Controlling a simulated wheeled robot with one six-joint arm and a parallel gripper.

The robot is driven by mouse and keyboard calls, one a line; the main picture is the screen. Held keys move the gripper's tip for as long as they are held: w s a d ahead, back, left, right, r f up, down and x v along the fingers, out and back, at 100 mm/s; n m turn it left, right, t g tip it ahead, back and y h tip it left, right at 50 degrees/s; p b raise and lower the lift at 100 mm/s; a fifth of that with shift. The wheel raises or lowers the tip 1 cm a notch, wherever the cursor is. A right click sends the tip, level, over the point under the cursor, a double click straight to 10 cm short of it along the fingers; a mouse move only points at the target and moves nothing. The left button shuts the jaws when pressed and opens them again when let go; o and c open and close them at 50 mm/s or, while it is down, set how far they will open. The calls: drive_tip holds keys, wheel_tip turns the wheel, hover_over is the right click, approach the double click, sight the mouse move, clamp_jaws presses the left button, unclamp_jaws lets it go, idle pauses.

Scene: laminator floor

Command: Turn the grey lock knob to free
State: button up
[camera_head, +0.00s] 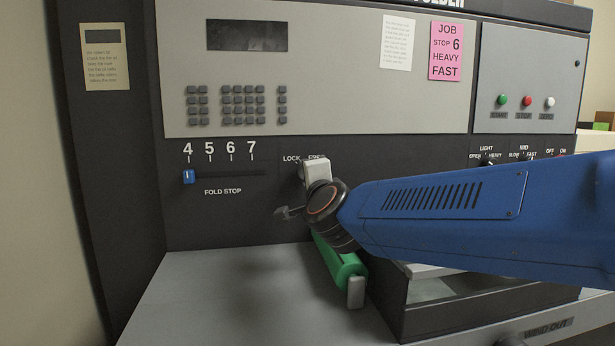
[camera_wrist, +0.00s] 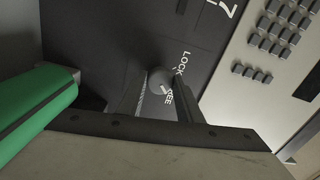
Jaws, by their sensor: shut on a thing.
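The grey lock knob (camera_wrist: 161,81) is small and round, on the dark panel between the LOCK and FREE labels. In the wrist view my gripper (camera_wrist: 158,88) has one finger on each side of it and is shut on it. A short white mark on the knob appears to point toward the FREE label, which is partly covered by a finger. In the head view my gripper (camera_head: 304,172) is at the panel under the LOCK and FREE labels, and it and my arm hide most of the knob.
A blue fold-stop slider (camera_head: 189,177) sits under 4, left of the knob. A pink job card (camera_head: 446,51) and more switches (camera_head: 487,161) are to the right.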

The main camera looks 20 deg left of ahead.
drive_tip(key=shift+f, duration=0.1)
idle(0.3)
drive_tip(key=o, duration=1)
drive_tip(key=shift+o, duration=0.2)
drive_tip(key=v, duration=1.7)
drive_tip(key=shift+s, duration=0.2)
drive_tip(key=shift+s+d, duration=0.1)
drive_tip(key=shift+d, duration=0.05)
